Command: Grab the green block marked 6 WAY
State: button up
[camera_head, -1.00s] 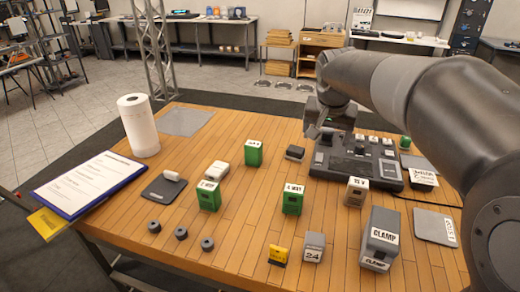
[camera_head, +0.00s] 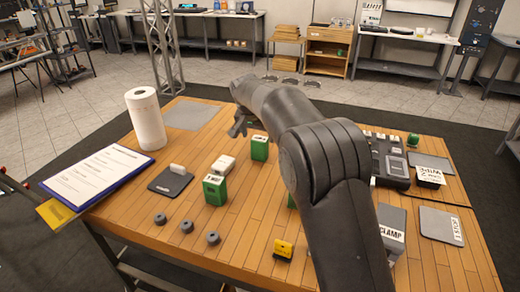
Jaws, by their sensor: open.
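Several green blocks with white labels stand on the wooden table (camera_head: 140,222). One green block (camera_head: 215,191) stands left of centre; its label ends in WAY, but I cannot read the number for sure. A second green block (camera_head: 260,149) stands farther back, its label too small to read. A third green block (camera_head: 291,202) shows only as a sliver beside my arm; its label is hidden. My gripper (camera_head: 238,129) is open and empty, above the table just left of the rear green block and apart from it.
A white block (camera_head: 223,164) stands between the two visible green blocks. A paper towel roll (camera_head: 146,119), clipboard (camera_head: 98,176) and dark pad (camera_head: 170,181) are at the left. A yellow block (camera_head: 284,251) stands in front, a grey CLAMP block (camera_head: 391,232) and a control panel (camera_head: 391,160) at the right.

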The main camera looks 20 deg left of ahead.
aim_at(260, 146)
jog(key=x, duration=0.9)
jog(key=shift+w+a+r, duration=0.15)
jog(key=shift+w+a, duration=0.05)
jog(key=shift+a, duration=0.1)
jog(key=c, duration=1.2)
jog(key=shift+c, duration=0.3)
jog(key=shift+r, duration=0.2)
